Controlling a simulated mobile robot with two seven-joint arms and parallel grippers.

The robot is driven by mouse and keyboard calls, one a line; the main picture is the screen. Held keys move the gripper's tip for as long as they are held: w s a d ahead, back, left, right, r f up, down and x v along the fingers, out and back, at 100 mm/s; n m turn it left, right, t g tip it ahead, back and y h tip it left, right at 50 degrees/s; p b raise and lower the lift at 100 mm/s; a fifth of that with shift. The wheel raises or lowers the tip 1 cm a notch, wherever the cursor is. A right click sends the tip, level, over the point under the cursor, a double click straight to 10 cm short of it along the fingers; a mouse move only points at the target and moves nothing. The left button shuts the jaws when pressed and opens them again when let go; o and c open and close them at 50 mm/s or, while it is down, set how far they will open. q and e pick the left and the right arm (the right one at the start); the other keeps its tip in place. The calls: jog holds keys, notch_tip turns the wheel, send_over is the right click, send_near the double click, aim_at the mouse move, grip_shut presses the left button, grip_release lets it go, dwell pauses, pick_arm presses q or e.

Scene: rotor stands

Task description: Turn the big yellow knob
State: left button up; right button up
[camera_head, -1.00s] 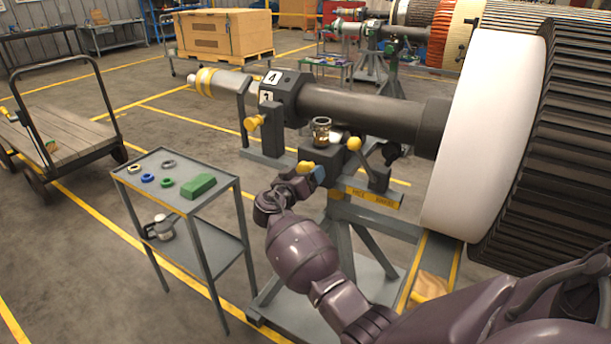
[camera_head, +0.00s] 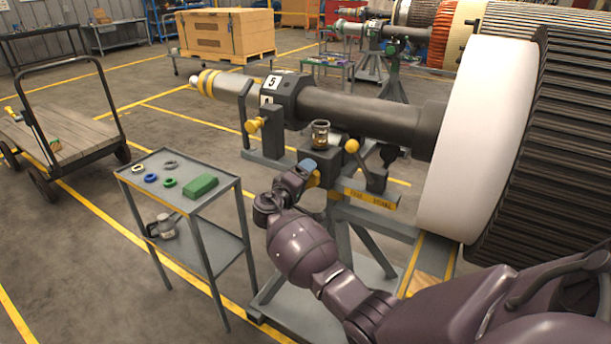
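The big yellow knob (camera_head: 315,180) is on the front of the grey rotor stand (camera_head: 345,190), below the dark shaft, and is partly hidden by my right gripper (camera_head: 308,172). My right arm comes in from the lower right. Its gripper is at the knob with a blue finger pad at the upper left and appears shut on it; the far finger is hidden. A number plate (camera_head: 272,81) on the block around the shaft reads 5. My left gripper is not in view.
A smaller yellow knob (camera_head: 254,125) and a yellow ball-ended lever (camera_head: 352,146) are nearby. A glass-sided cup (camera_head: 320,135) stands on the stand. A grey cart (camera_head: 150,205) with rings and a green block is at left; a large white-faced rotor (camera_head: 475,140) is at right.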

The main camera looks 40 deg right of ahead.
jog(key=shift+n, duration=0.6)
jog(key=shift+f, duration=0.1)
jog(key=o, duration=0.9)
jog(key=p+v, duration=0.1)
jog(key=v, duration=0.9)
jog(key=shift+s+a, duration=0.2)
jog(key=shift+a, duration=0.15)
